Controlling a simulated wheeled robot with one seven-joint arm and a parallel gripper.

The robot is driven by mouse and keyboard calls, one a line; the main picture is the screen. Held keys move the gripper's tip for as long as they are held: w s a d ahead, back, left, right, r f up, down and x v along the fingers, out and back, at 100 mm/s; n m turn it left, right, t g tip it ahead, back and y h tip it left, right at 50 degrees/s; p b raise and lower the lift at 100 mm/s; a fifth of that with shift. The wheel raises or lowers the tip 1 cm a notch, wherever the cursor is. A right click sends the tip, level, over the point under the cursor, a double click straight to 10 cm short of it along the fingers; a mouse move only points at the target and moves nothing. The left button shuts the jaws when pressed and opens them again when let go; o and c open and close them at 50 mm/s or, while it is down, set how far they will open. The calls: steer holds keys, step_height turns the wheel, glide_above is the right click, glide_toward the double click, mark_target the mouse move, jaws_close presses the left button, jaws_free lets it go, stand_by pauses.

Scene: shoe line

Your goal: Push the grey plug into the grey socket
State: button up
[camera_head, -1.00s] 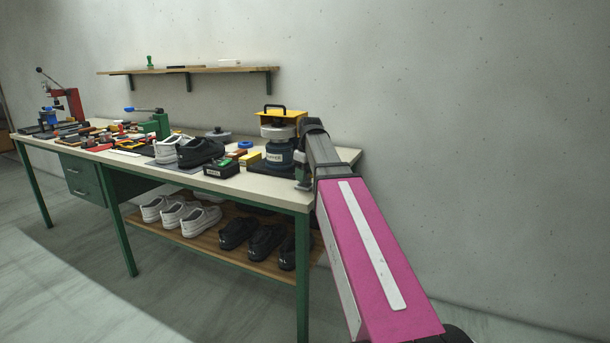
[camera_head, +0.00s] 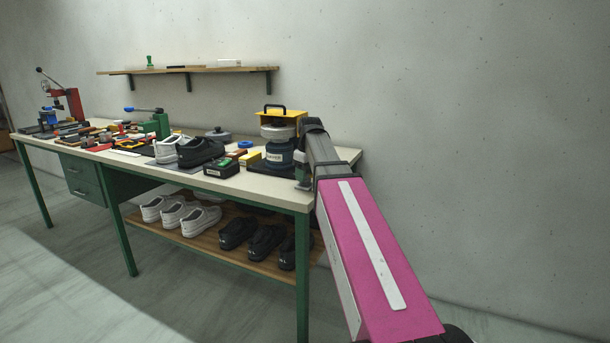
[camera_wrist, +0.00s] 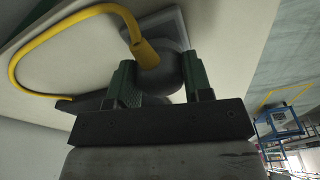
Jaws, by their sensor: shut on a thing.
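In the wrist view, the grey plug (camera_wrist: 160,75) is a rounded grey body with a thick yellow cable (camera_wrist: 133,32) running from it. My gripper (camera_wrist: 160,82) is shut on it, with a green finger on each side. Just beyond the plug is a grey square-edged plate (camera_wrist: 168,22), which looks like the grey socket. The plug covers the middle of this plate, so I cannot tell whether the two touch or how deep the plug sits. In the head view, my arm hides the plug and socket.
The yellow cable loops over a pale surface in the wrist view. In the head view, a yellow-topped machine (camera_head: 280,130) stands beside my arm at the workbench's (camera_head: 275,192) right end. Shoes (camera_head: 200,151) and a small black box (camera_head: 221,169) lie left of it.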

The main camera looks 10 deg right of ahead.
steer(key=shift+f, duration=0.65)
stand_by(0.7)
steer(key=o, duration=1)
